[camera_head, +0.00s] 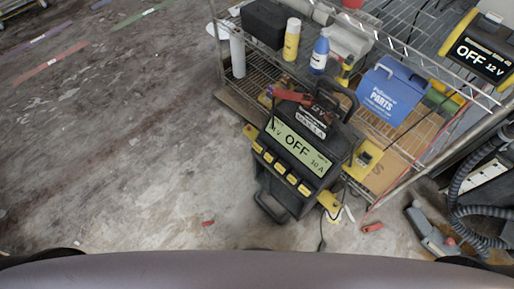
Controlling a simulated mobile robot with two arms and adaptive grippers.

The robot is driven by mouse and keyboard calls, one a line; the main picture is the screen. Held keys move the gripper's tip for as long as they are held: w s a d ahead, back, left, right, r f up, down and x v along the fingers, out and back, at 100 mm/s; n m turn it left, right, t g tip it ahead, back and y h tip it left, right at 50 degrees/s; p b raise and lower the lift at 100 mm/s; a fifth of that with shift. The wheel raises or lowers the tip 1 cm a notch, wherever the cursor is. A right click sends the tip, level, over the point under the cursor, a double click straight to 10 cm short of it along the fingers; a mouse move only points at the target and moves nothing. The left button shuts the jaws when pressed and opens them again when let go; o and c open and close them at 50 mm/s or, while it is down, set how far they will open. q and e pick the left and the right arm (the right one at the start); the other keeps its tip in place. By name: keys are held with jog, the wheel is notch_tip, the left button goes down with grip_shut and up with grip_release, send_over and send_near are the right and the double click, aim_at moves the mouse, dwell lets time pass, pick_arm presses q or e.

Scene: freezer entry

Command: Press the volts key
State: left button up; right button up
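A black battery charger (302,148) stands on the concrete floor in front of the wire shelf. Its lit display (297,146) faces up toward me and reads OFF in large letters, with a small volts figure at its left end and what looks like 30 A at its right end. A row of several yellow keys (280,168) runs along the panel below the display. The key labels are too small to read, so I cannot tell which is the volts key. Neither of my grippers is in view.
The wire shelf (262,75) behind the charger holds bottles, a black case (265,22) and a blue parts box (391,92). A second unit (483,56) at upper right reads OFF 12 V. A vacuum head and hose (432,232) lie right. Floor at left is clear.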

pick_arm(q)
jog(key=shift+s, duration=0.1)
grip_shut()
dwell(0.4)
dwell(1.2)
